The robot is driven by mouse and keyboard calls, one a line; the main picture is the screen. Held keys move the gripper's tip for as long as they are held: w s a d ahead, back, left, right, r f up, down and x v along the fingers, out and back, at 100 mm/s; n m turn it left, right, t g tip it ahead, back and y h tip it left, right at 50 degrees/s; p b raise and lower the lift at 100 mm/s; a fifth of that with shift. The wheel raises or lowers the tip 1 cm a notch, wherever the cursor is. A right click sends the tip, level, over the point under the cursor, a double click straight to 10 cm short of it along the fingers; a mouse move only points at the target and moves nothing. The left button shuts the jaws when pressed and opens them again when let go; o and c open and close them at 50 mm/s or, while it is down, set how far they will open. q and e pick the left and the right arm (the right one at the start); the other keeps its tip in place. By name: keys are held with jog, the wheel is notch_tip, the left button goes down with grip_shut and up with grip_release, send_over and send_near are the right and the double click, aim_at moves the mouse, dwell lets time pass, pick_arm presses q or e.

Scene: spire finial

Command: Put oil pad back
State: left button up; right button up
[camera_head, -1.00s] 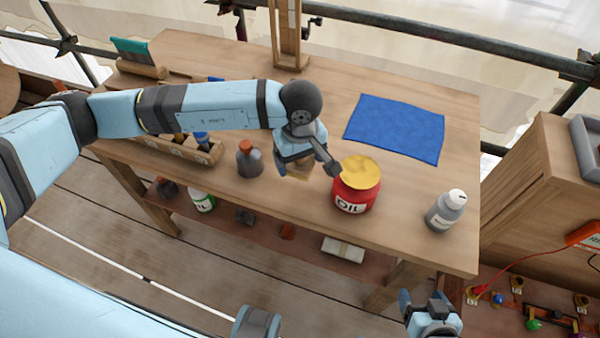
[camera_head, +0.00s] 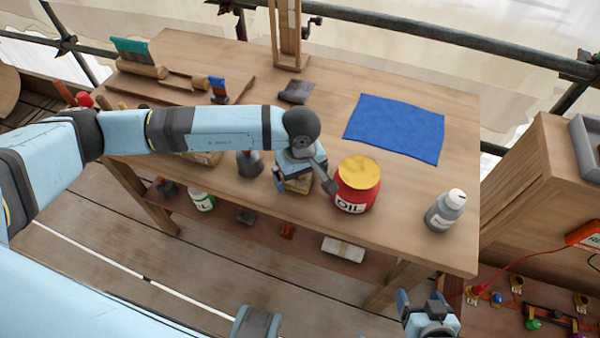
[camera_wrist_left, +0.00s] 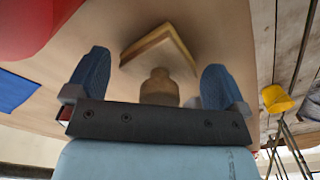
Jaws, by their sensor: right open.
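The oil pad (camera_wrist_left: 160,52), a tan wooden block with a round knob, appears to rest on the table in the left wrist view. Its knob stands between my left gripper's (camera_wrist_left: 156,66) blue fingers, with a gap on both sides. In the head view the pad's tan block (camera_head: 298,187) shows partly under my left gripper (camera_head: 300,180), just left of the red oil can (camera_head: 354,198) with its yellow top. The pad's underside is hidden. My right gripper (camera_head: 428,308) is open and empty, low in front of the table.
A blue cloth (camera_head: 396,128) lies flat behind the can. A grey bottle (camera_head: 445,211) stands at the right. A dark bottle (camera_head: 249,164) stands left of my left gripper. A dark flat piece (camera_head: 296,91) lies farther back.

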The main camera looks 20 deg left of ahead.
pick_arm(q)
notch_tip(320, 180, up, 12)
jog(key=shift+r, duration=0.1)
dwell(0.4)
dwell(0.4)
